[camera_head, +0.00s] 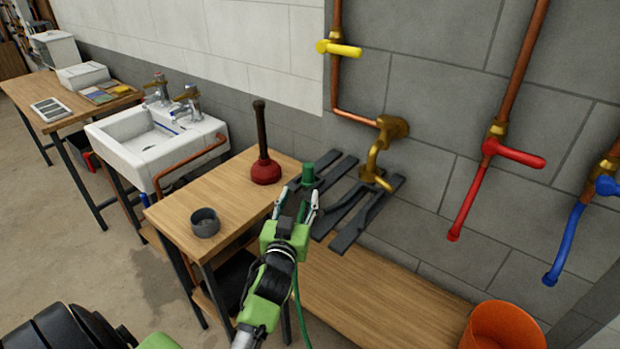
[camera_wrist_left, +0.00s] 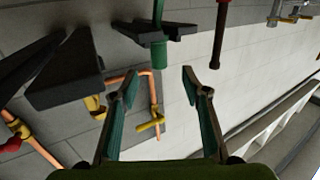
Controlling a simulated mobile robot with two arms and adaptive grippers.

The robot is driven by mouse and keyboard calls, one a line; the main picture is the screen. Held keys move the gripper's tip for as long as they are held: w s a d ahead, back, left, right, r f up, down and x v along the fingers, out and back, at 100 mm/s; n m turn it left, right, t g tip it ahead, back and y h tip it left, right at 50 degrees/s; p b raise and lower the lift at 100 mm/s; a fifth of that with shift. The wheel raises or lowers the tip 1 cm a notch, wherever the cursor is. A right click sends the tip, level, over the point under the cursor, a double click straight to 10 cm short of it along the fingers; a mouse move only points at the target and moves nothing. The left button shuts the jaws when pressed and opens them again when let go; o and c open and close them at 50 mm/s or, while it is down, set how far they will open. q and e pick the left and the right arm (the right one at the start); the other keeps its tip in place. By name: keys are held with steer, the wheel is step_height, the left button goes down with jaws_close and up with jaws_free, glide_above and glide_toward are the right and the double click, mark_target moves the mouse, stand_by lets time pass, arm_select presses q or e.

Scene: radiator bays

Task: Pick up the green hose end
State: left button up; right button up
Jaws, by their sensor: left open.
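The green hose end (camera_head: 308,173) is a short green cylinder, upright by the dark rack bars at the wall. In the left wrist view, the green hose end (camera_wrist_left: 158,52) shows just beyond the fingertips, roughly centred between them. My left gripper (camera_head: 297,202) is open and empty, its fingers pointing at the hose end from the near side. Its two fingers also frame a gap in the left wrist view (camera_wrist_left: 160,82). A thin green hose (camera_head: 298,300) shows beside my left arm. My right gripper is not in view.
Dark rack bars (camera_head: 356,229) stick out around the hose end, below a brass tap (camera_head: 377,165). A red plunger (camera_head: 266,171) and a grey cup (camera_head: 205,222) stand on the wooden table (camera_head: 178,208) to the left. An orange bucket (camera_head: 500,325) is at lower right.

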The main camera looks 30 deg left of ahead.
mark_target(307, 174)
arm_select(q)
steer(key=x, duration=0.5)
steer(key=shift+w+r+p, duration=0.25)
steer(key=shift+p, duration=0.05)
steer(key=shift+w+a+f, duration=0.1)
steer(key=shift+w+a, duration=0.05)
steer(key=shift+w, duration=0.1)
steer(key=shift+w+a+r+p, duration=0.15)
steer(key=shift+w+a+p, duration=0.1)
steer(key=shift+w, duration=0.3)
steer(key=shift+w+a+r+p, duration=0.15)
steer(key=shift+w+a+p, duration=0.1)
steer(key=shift+w, duration=0.35)
steer(key=shift+x, duration=1.05)
steer(key=shift+w+a+f, duration=0.1)
steer(key=shift+w+f, duration=0.15)
steer(key=shift+w, duration=0.1)
steer(key=shift+s, duration=0.1)
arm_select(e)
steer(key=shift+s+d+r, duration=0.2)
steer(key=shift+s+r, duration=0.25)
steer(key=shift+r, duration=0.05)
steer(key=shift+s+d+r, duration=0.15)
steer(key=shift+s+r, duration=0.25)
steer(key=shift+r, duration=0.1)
